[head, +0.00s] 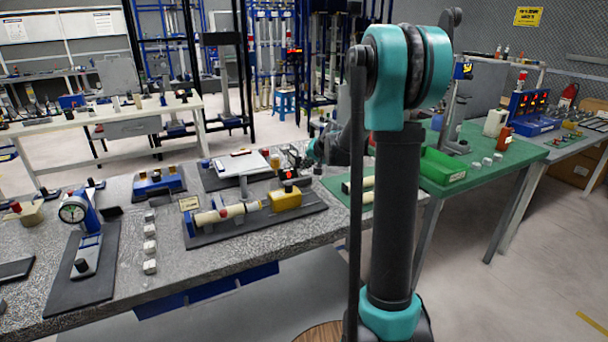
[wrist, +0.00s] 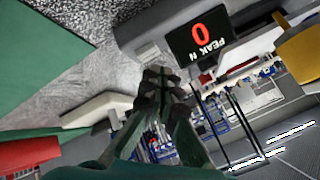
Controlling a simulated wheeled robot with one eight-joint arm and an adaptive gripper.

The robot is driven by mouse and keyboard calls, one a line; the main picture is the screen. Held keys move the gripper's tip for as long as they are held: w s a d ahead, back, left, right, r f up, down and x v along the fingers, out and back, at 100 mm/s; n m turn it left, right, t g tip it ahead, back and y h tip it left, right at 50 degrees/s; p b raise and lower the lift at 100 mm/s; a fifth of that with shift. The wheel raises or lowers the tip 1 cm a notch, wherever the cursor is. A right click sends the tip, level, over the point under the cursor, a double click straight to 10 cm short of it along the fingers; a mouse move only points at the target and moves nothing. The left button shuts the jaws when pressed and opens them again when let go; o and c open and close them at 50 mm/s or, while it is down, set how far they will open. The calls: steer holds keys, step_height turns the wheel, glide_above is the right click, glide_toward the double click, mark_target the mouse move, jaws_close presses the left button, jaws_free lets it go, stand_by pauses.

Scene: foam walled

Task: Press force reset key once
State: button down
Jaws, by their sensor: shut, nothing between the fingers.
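A dark display (wrist: 200,40) with a red "0" and the words "PEAK N" shows upside down in the wrist view. In the head view a small dark box with a red readout (head: 288,174) stands by a yellow block (head: 286,199) on the bench rig.
The grey speckled bench (head: 200,262) carries a dial gauge (head: 73,210), several small pale blocks and a cream cylinder (head: 218,216) on a dark plate. A green table (head: 505,157) with a green bin (head: 443,166) adjoins on the right.

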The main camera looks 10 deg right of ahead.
mark_target(305, 174)
steer(key=shift+r, duration=2.55)
